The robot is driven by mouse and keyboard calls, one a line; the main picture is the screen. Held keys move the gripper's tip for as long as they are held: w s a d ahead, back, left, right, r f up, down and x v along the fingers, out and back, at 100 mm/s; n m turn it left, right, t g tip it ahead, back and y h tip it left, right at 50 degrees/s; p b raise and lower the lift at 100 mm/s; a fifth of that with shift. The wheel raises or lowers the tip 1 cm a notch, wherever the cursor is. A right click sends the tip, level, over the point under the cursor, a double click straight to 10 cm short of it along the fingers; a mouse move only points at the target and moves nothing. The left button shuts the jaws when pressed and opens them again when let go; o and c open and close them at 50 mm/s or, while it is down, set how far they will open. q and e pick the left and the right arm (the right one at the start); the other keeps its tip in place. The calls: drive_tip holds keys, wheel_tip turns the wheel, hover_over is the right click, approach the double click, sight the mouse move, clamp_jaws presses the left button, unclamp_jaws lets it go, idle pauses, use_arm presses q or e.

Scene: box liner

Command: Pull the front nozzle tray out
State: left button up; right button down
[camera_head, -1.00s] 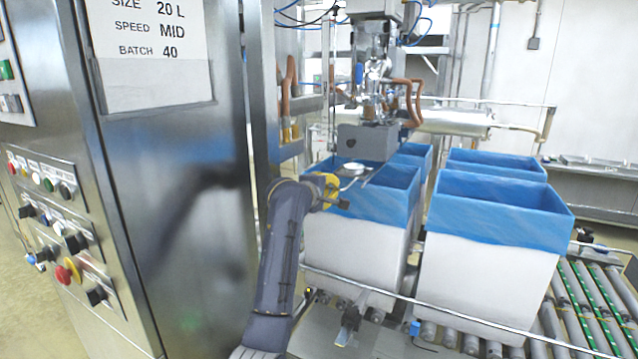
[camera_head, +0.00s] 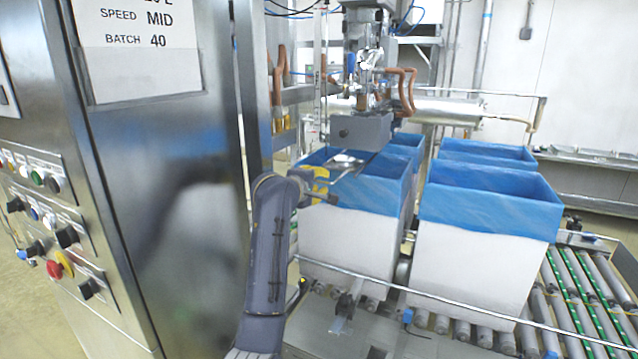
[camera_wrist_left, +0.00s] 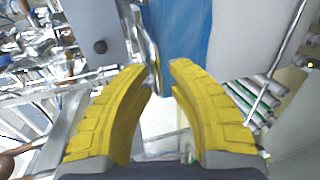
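The front nozzle tray (camera_head: 345,162) is a shiny metal piece below the grey nozzle block (camera_head: 361,131), over the blue-lined opening of the front left box (camera_head: 350,240). My left gripper (camera_head: 322,186), with yellow fingers, is at the tray's near left side. In the left wrist view, the fingers (camera_wrist_left: 159,68) are apart with a gap between the tips. A thin metal edge, apparently the tray's (camera_wrist_left: 150,48), runs down close to the left fingertip; whether they touch is unclear. My right gripper is out of view.
A steel cabinet with buttons (camera_head: 185,200) stands close on the left. A second blue-lined box (camera_head: 465,265) stands to the right on the roller conveyor (camera_head: 570,290). A thin rail (camera_head: 450,308) crosses in front of the boxes.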

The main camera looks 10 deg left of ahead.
use_arm(q)
drive_tip(key=v, duration=1.2)
idle(0.3)
